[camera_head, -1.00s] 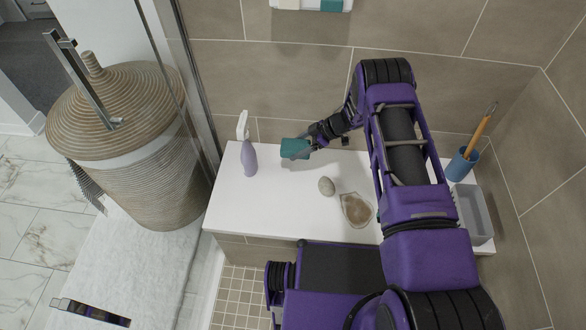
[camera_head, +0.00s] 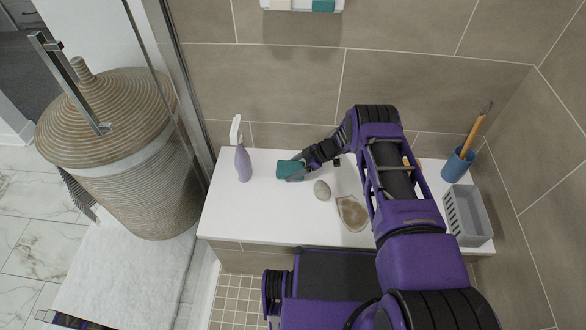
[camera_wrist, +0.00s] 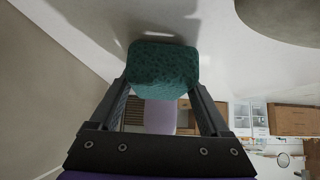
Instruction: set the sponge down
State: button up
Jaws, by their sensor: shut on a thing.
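The teal sponge (camera_head: 289,169) is at the white bench top (camera_head: 262,222), to the right of the spray bottle. My gripper (camera_head: 302,171) reaches it from the right and is shut on it. In the wrist view the sponge (camera_wrist: 162,70) sits between the two fingertips of my gripper (camera_wrist: 163,84), with the white surface close beyond it. The sponge is very near or touching the bench; I cannot tell which. Part of it is hidden behind the fingers in the head view.
A lilac spray bottle (camera_head: 243,163) stands left of the sponge. A grey stone (camera_head: 322,190) and a brown shell-like dish (camera_head: 351,213) lie to the right. A blue cup (camera_head: 457,165) and a grey basket (camera_head: 467,215) stand at the right end. The front left bench is clear.

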jog(key=shift+f, duration=0.2)
jog(key=o, duration=1.3)
jog(key=shift+r, duration=0.15)
jog(key=shift+d+r, duration=0.2)
jog(key=shift+r, duration=0.15)
jog(key=p+v, duration=0.1)
jog(key=v, duration=1)
jog(key=shift+d+p, duration=0.15)
jog(key=shift+p, duration=0.15)
jog(key=shift+r, duration=0.1)
